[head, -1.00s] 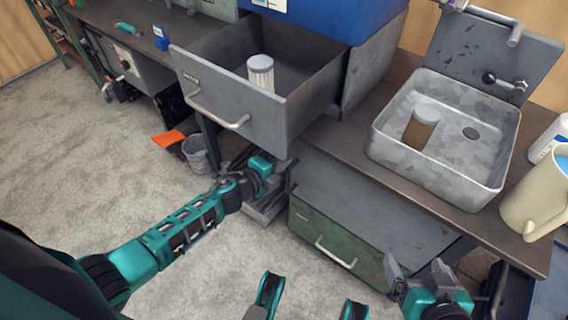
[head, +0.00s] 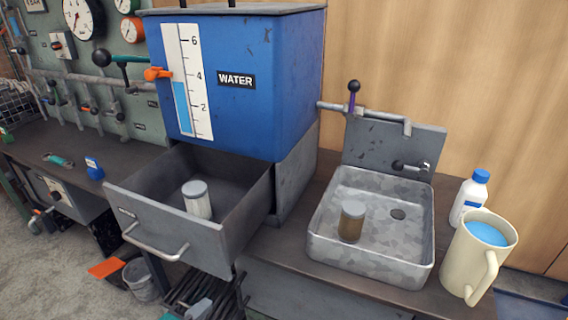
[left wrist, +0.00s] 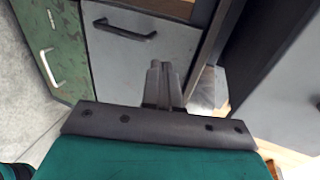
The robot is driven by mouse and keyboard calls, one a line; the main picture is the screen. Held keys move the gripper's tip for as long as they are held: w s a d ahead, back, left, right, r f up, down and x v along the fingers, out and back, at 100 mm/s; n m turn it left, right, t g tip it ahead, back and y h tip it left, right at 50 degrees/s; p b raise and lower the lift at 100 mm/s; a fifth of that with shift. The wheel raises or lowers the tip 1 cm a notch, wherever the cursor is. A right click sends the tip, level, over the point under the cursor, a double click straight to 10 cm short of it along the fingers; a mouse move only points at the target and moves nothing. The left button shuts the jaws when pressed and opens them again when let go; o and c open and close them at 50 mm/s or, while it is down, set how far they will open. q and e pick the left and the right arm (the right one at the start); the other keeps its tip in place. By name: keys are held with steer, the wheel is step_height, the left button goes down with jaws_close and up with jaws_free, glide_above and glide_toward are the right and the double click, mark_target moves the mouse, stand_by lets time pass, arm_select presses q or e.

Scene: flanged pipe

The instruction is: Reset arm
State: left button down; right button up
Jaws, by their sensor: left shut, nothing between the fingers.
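My left gripper (head: 207,298) shows at the bottom edge of the head view, just below the open grey drawer (head: 178,224), partly cut off by the frame. In the left wrist view its two dark fingers (left wrist: 163,85) are together with nothing between them. Grey and green cabinet fronts with handles lie beyond them. My right gripper is not in view.
The drawer juts out and holds a lidded jar (head: 196,199). A blue water tank (head: 240,115) stands above it. A sink (head: 330,250) holds a brown jar (head: 351,222). A cream jug (head: 465,260) and a white bottle (head: 468,200) stand at right.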

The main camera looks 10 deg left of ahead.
arm_select(q)
steer(key=s+d+r+n+g+y+p, duration=0.1)
steer(key=s+d+r+n, duration=0.3)
steer(key=n, duration=0.6)
steer(key=s+d+r+n+g+y+p, duration=0.1)
steer(key=s+d+r+n+g, duration=0.2)
steer(key=s+n, duration=0.45)
step_height(320, 180, up, 10)
steer(key=a+n+t+p, duration=0.1)
steer(key=p, duration=1.3)
steer(key=shift+a+f+y, duration=0.15)
steer(key=shift+a+y, duration=0.15)
steer(key=shift+a, duration=0.05)
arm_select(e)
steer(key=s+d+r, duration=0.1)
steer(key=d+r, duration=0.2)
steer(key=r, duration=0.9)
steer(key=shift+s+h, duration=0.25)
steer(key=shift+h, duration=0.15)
arm_select(q)
steer(key=shift+w+n, duration=0.1)
steer(key=shift+n, duration=0.15)
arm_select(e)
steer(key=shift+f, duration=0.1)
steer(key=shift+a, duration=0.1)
